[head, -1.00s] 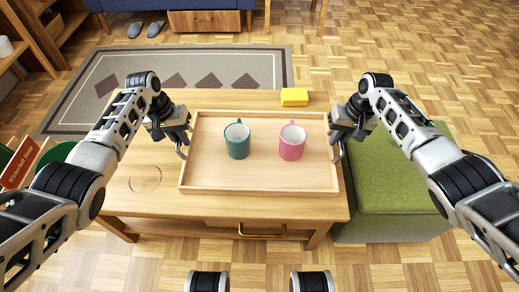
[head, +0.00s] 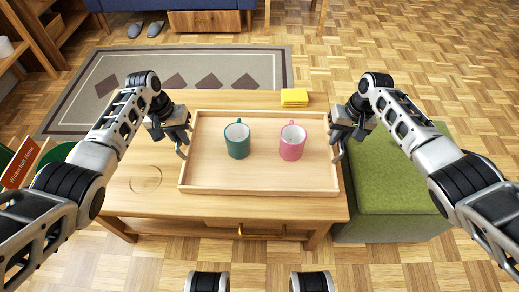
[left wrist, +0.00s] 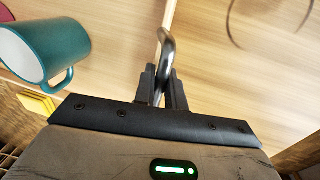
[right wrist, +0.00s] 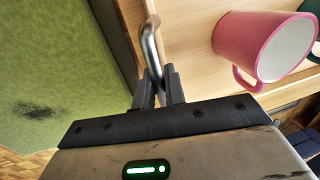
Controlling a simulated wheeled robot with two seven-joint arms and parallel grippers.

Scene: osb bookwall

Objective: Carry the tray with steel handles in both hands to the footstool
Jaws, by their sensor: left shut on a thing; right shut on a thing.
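The wooden tray (head: 262,180) is over the coffee table (head: 130,205) in the head view; I cannot tell whether it rests on it or hangs just above. A teal mug (head: 237,142) and a pink mug (head: 291,145) stand upright in it. My left gripper (head: 183,150) is shut on the tray's left steel handle (left wrist: 167,45). My right gripper (head: 337,150) is shut on the right steel handle (right wrist: 151,45). The green footstool (head: 395,190) stands against the table's right side, its top partly hidden by my right arm.
A yellow object (head: 294,97) lies on the table behind the tray. A ring mark (head: 145,179) shows on the bare left part. A patterned rug (head: 200,65) and a pair of slippers (head: 145,29) lie beyond. The footstool's visible top is clear apart from a dark patch (right wrist: 35,110).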

